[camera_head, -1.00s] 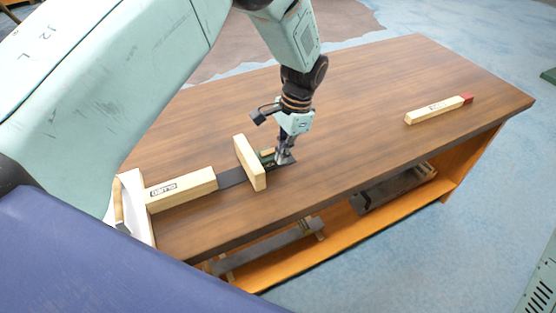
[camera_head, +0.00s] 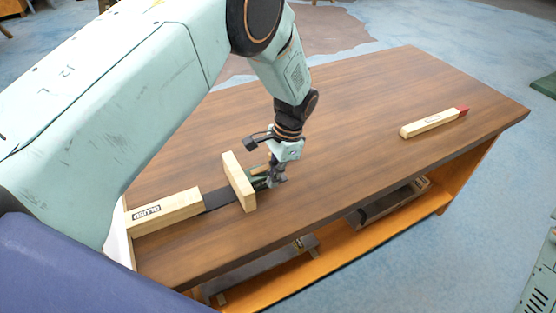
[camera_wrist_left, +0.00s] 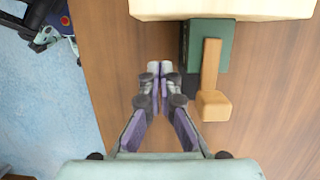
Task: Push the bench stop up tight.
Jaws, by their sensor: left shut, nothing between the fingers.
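The bench stop is a pale wooden crosspiece (camera_head: 239,181) standing across a dark strip (camera_head: 217,199) on the bench. In the left wrist view its crosspiece (camera_wrist_left: 225,8) lies along the top, with a green body (camera_wrist_left: 208,45) and a wooden lever (camera_wrist_left: 211,75) below it. My left gripper (camera_head: 275,182) is low, on the right side of the crosspiece. Its closed, empty fingertips (camera_wrist_left: 160,68) are left of the green body in the wrist view, with a gap before the crosspiece. A long wooden block (camera_head: 165,212) lies left of the stop. My right gripper is not visible.
The brown bench top (camera_head: 340,150) is clear to the right, except for a wooden bar with a red end (camera_head: 430,123). An orange lower shelf (camera_head: 345,248) holds dark items (camera_head: 388,205). Blue floor (camera_wrist_left: 35,110) lies beyond the bench edge.

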